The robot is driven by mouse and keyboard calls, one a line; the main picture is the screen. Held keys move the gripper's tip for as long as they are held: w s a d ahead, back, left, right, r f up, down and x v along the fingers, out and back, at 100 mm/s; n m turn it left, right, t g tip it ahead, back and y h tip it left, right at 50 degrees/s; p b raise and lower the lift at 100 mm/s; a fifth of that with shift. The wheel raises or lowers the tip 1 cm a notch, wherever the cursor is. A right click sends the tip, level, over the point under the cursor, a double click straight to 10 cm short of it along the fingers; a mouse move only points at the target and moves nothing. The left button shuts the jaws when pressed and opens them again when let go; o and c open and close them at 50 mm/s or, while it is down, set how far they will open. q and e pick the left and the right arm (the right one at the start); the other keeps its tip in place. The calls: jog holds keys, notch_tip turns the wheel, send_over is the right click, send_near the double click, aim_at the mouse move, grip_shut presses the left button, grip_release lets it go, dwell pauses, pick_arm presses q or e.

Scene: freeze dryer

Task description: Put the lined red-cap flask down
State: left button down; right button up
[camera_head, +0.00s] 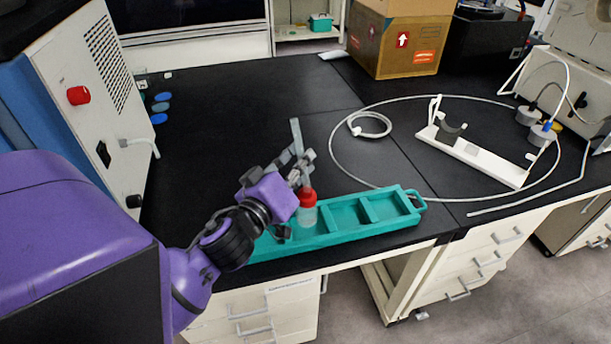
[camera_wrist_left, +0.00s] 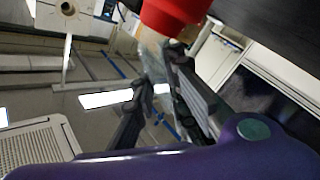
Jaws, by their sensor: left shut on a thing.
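The red-cap flask (camera_head: 307,212) has a clear, pale body and a red cap. It appears upright at the teal rack (camera_head: 408,192), over or in one of its left compartments; I cannot tell whether it touches the rack floor. My left gripper (camera_head: 303,178) is shut on the flask, with its fingers close around the cap area. In the left wrist view the red cap (camera_wrist_left: 172,12) shows large at the top, with part of the clear body below it near the dark fingers (camera_wrist_left: 160,95). Lines on the flask are too small to tell. My right gripper is not in view.
The rack lies along the bench's front edge; its right compartments look empty. A white stand (camera_head: 475,155) with a loop of tubing lies at right. A coiled cable (camera_head: 370,125) and a cardboard box (camera_head: 400,45) are farther back. The black bench behind the gripper is mostly clear.

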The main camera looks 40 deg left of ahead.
pick_arm(q)
jog(key=shift+w+a+f, duration=0.2)
jog(key=shift+w+f, duration=0.2)
jog(key=shift+f, duration=0.2)
jog(key=f, duration=0.2)
jog(key=w+f+b, duration=0.1)
jog(key=f, duration=0.1)
jog(key=shift+a+f, duration=0.1)
jog(key=shift+a, duration=0.15)
jog(key=shift+s, duration=0.1)
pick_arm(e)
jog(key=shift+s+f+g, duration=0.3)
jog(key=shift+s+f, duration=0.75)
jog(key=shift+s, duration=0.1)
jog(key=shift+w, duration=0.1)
